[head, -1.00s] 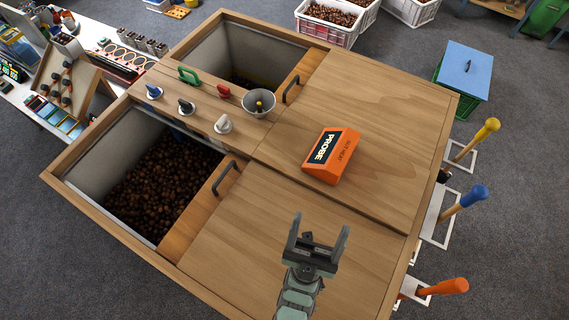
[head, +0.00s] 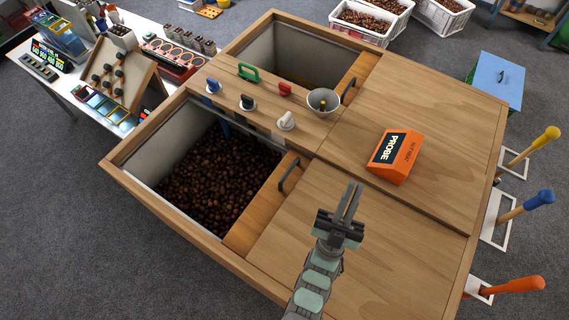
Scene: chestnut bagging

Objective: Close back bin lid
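The wooden cabinet has two bins with sliding lids. The back bin (head: 268,62) is open at upper left, its inside mostly in shadow. Its lid, a wooden panel (head: 420,90), lies to the right of the opening, with a dark handle (head: 348,90) at its left edge. An orange PROBE box (head: 396,157) rests on this back lid. My gripper (head: 353,186) is over the front lid (head: 350,270), below and left of the box and well apart from the back handle. Its fingers are close together in the middle of the palm, with nothing seen between them.
The front bin (head: 140,185) is open and holds chestnuts. Its handle (head: 289,176) is left of my gripper. Between the bins are knobs, a green handle (head: 248,73) and a grey bowl (head: 323,101) near the back handle. Coloured handles stand along the right side.

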